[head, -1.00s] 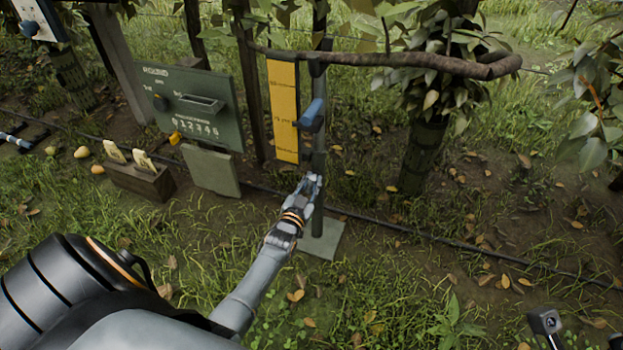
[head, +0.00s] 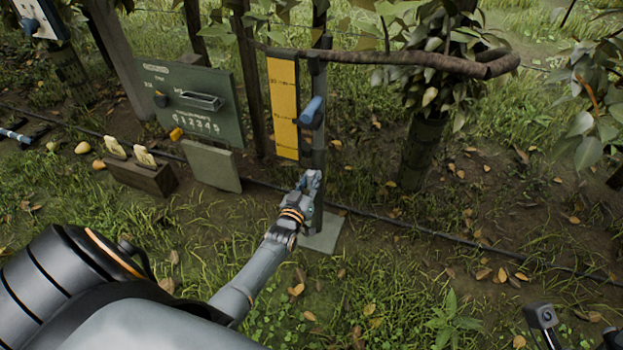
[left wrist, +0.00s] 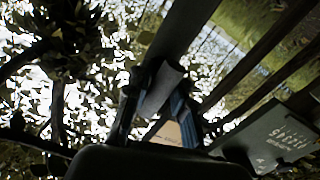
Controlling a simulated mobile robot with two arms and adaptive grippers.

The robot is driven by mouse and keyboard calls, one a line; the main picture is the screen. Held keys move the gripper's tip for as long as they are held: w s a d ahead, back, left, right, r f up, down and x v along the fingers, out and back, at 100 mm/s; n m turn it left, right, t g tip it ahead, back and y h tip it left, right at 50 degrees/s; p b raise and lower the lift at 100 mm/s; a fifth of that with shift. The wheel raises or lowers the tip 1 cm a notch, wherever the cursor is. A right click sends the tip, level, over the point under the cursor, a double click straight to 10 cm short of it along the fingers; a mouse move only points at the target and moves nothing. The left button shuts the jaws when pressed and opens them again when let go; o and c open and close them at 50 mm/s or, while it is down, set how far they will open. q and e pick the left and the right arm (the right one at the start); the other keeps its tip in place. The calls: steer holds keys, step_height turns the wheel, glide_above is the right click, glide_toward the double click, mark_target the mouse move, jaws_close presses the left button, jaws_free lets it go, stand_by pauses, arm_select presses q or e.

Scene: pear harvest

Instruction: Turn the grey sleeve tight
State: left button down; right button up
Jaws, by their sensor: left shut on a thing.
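A dark upright post (head: 319,140) carries a yellow scale board (head: 284,108) and a blue handle (head: 312,112). My left gripper (head: 312,178) is at the post, below the blue handle. In the left wrist view, its two fingers (left wrist: 155,98) stand on either side of a short grey sleeve (left wrist: 161,88) on the post and are shut on it. In the head view my gripper hides most of the sleeve. How tight the sleeve is cannot be told.
A thick branch (head: 420,60) runs across near the post's top. A green panel (head: 205,120) and a wooden box (head: 142,178) with pale cards stand to the left. A leafy trunk (head: 425,145) stands right. Grass in front is open.

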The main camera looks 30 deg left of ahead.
arm_select(q)
steer(key=c, duration=1.1)
jaws_free()
steer(key=shift+c, duration=0.2)
steer(key=v, duration=1.2)
steer(key=shift+r, duration=0.1)
